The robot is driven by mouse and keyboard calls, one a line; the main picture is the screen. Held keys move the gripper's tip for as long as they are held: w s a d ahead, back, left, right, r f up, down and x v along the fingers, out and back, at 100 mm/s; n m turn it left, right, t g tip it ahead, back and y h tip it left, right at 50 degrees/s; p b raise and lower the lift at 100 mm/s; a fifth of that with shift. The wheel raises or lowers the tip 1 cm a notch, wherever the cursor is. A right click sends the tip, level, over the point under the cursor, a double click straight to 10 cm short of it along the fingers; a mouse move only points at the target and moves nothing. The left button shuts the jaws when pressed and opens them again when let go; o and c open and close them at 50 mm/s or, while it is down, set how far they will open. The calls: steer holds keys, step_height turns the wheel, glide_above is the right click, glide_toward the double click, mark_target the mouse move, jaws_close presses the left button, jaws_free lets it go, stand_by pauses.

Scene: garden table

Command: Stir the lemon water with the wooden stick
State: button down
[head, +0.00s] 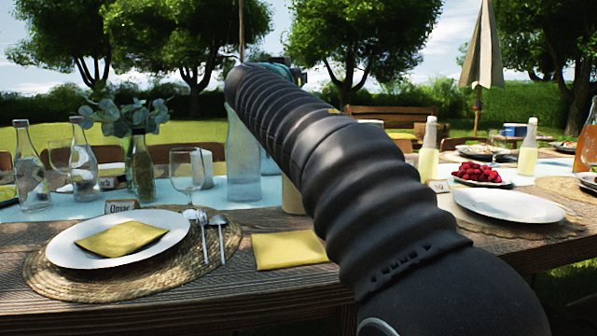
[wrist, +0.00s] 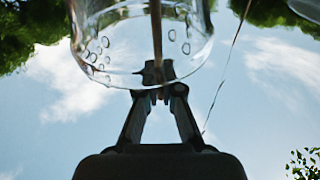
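In the wrist view my gripper (wrist: 157,80) has its two fingers closed together on the thin brown wooden stick (wrist: 157,35). The stick runs from the fingertips into the outline of a clear glass vessel (wrist: 105,45) with bubbles or drops on it. Whether the stick touches the glass I cannot tell. In the head view a tall bluish glass pitcher (head: 243,160) stands on the table, partly behind my arm, and a thin upright brown rod (head: 241,30) rises above my arm's end. My fingers and the pitcher's top are hidden there by my arm.
On the table (head: 200,290), a wine glass (head: 186,172) and glass bottles (head: 84,160) stand left of the pitcher. A plate (head: 70,245) with a yellow napkin lies at front left. Small yellow bottles (head: 428,160) and a raspberry plate (head: 478,176) stand to the right.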

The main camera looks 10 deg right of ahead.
steer(key=shift+f, duration=0.8)
steer(key=c, duration=1.2)
jaws_free()
steer(key=shift+c, duration=0.2)
steer(key=shift+s, duration=0.1)
